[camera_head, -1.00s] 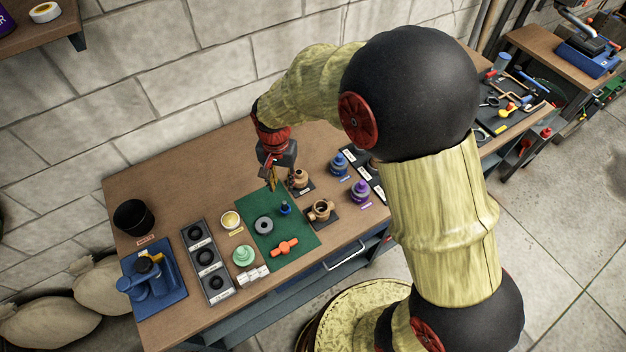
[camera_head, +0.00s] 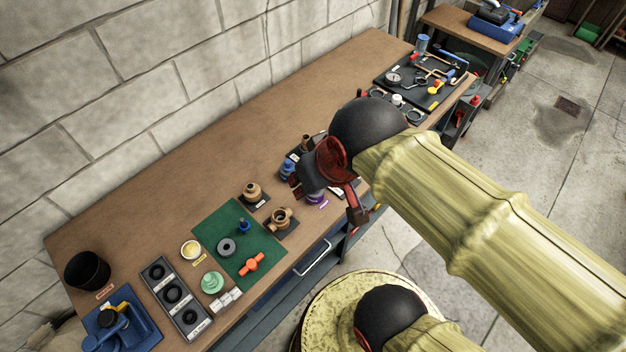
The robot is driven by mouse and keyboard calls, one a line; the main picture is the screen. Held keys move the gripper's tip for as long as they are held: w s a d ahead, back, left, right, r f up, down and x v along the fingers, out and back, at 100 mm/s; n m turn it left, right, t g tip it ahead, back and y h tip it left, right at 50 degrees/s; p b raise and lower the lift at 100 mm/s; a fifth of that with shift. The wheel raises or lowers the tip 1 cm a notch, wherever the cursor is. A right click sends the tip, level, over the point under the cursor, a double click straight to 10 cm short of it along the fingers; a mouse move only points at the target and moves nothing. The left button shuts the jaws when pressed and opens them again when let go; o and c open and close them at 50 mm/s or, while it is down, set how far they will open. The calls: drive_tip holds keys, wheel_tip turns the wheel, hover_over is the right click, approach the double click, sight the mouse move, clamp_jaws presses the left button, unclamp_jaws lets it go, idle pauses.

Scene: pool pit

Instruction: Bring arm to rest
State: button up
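My arm comes in from the right, yellow and bamboo-like, with a black ball joint above the workbench (camera_head: 230,125). Beyond the joint are a red disc and dark grey and red parts of my wrist and gripper (camera_head: 356,212), near the bench's front edge. The gripper is seen at a steep angle and partly merges with the arm, so its fingers cannot be told apart. No held object is visible.
A green mat (camera_head: 215,231) carries a grey ring, a small blue part and an orange handle (camera_head: 252,263). Brass fittings (camera_head: 252,191) stand beside it. A black cup (camera_head: 88,271) and blue vise-like tool (camera_head: 122,325) are at left. The back of the bench is clear.

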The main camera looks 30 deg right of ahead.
drive_tip(key=shift+s+d+r, duration=0.1)
drive_tip(key=shift+s+d, duration=0.05)
drive_tip(key=shift+s, duration=0.25)
wheel_tip(320, 180, down, 9)
drive_tip(key=b, duration=0.9)
